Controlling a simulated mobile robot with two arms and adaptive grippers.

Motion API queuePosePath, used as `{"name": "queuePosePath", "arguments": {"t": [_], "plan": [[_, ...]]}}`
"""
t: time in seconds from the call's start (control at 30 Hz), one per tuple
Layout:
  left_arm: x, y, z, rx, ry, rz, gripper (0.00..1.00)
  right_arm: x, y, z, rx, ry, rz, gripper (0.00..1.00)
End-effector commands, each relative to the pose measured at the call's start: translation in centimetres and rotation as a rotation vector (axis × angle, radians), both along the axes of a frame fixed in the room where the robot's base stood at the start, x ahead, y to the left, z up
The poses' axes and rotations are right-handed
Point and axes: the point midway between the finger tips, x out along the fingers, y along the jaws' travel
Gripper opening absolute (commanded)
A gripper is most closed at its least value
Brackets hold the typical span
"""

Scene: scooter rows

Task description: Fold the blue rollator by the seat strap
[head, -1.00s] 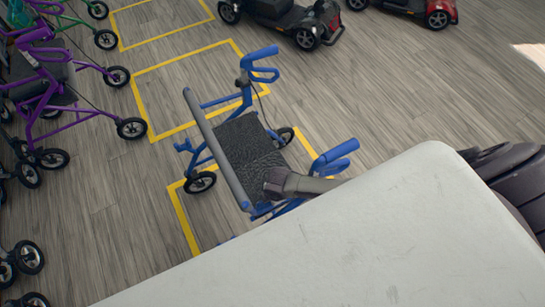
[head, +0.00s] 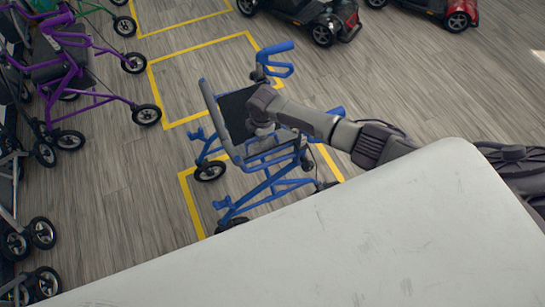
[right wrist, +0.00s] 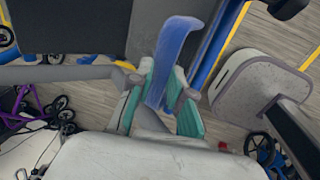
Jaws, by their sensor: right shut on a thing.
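The blue rollator (head: 270,185) stands upright on the floor in the head view, within or across the yellow floor lines. Its black seat (head: 235,108) shows left of my right gripper. A grey bar (head: 216,112) runs along its left side. The far blue handle (head: 275,70) is clear; the near one (head: 337,111) is partly behind my arm. My right gripper (head: 260,128) is over the seat, its fingertips hard to see there. In the right wrist view the teal finger pads (right wrist: 165,95) are shut on a blue strap (right wrist: 177,50). My left gripper is out of view.
A purple rollator (head: 75,72) and several dark ones stand at the left. Scooters (head: 320,20) stand at the top. A white surface (head: 400,230) fills the lower right and covers part of the view. Wood-look floor (head: 130,190) is clear left of the blue rollator.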

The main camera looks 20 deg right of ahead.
Motion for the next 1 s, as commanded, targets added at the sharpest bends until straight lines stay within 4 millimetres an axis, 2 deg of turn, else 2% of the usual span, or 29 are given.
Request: {"name": "queuePosePath", "arguments": {"t": [0.03, 0.1, 0.3, 0.4, 0.63, 1.0], "plan": [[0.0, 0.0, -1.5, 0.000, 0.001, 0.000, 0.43, 2.9, 0.0, 1.0, 0.003, -0.039, -0.002, 0.00], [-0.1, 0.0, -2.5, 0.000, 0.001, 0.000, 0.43, 4.6, 0.1, 1.9, 0.003, -0.038, -0.002, 0.00], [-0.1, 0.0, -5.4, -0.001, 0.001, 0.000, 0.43, 8.6, 0.1, 3.7, 0.001, -0.033, -0.003, 0.00], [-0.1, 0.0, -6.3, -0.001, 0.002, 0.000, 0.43, 9.9, 0.2, 4.3, 0.000, -0.031, -0.003, 0.00], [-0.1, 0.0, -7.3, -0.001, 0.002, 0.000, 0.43, 11.3, 0.2, 5.0, -0.003, -0.023, -0.003, 0.00], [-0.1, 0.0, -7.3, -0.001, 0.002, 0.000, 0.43, 11.3, 0.1, 5.0, -0.004, -0.018, -0.002, 0.00]]}}
